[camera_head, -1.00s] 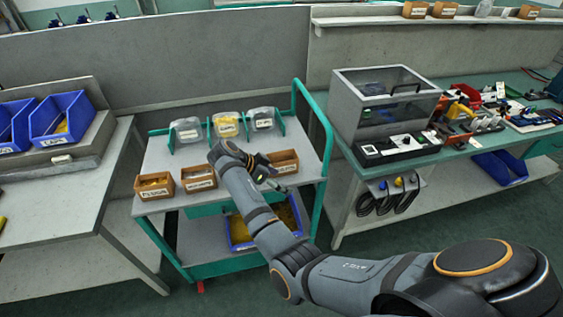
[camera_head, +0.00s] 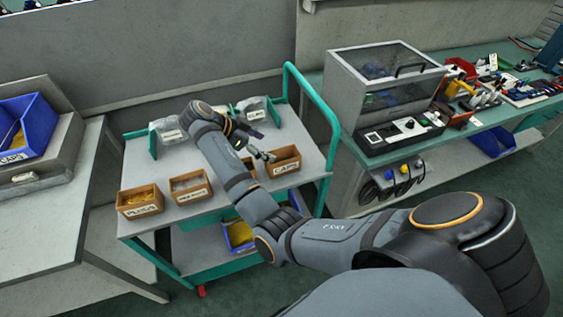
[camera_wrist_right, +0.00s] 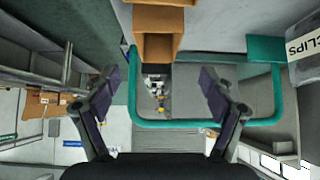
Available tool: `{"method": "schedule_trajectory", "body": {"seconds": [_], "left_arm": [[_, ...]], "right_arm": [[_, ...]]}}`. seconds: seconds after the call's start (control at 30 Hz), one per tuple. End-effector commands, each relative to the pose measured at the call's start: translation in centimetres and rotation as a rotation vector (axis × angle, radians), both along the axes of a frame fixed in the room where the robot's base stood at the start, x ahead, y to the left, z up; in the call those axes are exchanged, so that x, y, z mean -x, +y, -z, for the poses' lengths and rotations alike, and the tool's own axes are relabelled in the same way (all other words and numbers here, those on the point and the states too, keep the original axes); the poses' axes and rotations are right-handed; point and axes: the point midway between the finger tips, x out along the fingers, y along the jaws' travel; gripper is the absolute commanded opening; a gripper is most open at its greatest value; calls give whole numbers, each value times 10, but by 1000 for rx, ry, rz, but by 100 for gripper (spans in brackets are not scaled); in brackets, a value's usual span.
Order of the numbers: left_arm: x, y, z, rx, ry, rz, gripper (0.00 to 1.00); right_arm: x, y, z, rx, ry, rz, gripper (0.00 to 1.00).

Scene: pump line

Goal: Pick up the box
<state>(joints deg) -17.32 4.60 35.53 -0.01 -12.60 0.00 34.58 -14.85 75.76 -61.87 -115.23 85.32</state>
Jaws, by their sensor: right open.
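Small brown open boxes stand along the front of a grey cart top. The box labelled PLUGS (camera_head: 140,201) is at the left, a second box (camera_head: 190,188) is beside it, and the box labelled CAPS (camera_head: 284,161) is at the right. My arm hides most of another box between them. My right gripper (camera_head: 262,143) is open above the cart, just behind and left of the CAPS box. In the right wrist view, the open fingers (camera_wrist_right: 160,82) have nothing between them; a brown box (camera_wrist_right: 157,47) lies ahead, apart from them. My left gripper is not in view.
A bench with a clear-lidded machine (camera_head: 380,85) stands right, another bench (camera_head: 50,215) left.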

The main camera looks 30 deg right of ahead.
Motion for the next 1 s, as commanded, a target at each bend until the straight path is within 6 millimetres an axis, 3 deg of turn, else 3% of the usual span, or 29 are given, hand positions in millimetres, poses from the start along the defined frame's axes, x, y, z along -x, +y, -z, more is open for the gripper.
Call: {"method": "schedule_trajectory", "body": {"seconds": [0.03, 0.13, 0.33, 0.5, 0.67, 0.87, 1.0], "left_arm": [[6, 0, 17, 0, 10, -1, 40], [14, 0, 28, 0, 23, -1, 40], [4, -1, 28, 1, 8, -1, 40], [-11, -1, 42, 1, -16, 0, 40], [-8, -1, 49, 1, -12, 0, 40], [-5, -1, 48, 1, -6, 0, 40], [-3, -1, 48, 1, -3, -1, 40]], "right_arm": [[2, -8, 16, 3, -1, 3, 83], [4, -20, 27, 3, 1, 1, 83], [6, -25, 27, 1, 0, 0, 83], [14, -40, 46, 4, 2, 1, 83], [19, -57, 61, 3, 1, -1, 83], [19, -59, 60, 1, 0, -1, 83], [19, -58, 60, 1, 1, -1, 67]]}}
